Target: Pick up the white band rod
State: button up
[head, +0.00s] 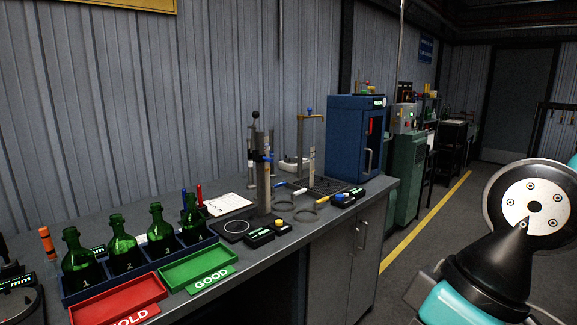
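Several small rod-like pieces lie on the grey workbench (330,222) around the metal stands in the middle of the head view. One short pale piece (299,191) lies to the right of the front stand, and it looks whitish. It is too small for me to tell whether it is the white band rod. My arm shows at the right edge, well apart from the bench. My gripper is not in view, so its fingers and anything in them cannot be seen.
A blue rack (66,293) holds green bottles. A red tray (118,299) and a green GOOD tray (198,267) lie before it. A tall stand (263,185) and a blue cabinet (345,140) rise from the bench. Floor right of the yellow line (425,220) is clear.

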aim_at(251, 186)
jog(key=z, duration=0.45)
jog(key=i, duration=1.3)
jog(key=u, duration=0.95)
jog(key=i, duration=0.45)
jog(key=u, duration=0.5)
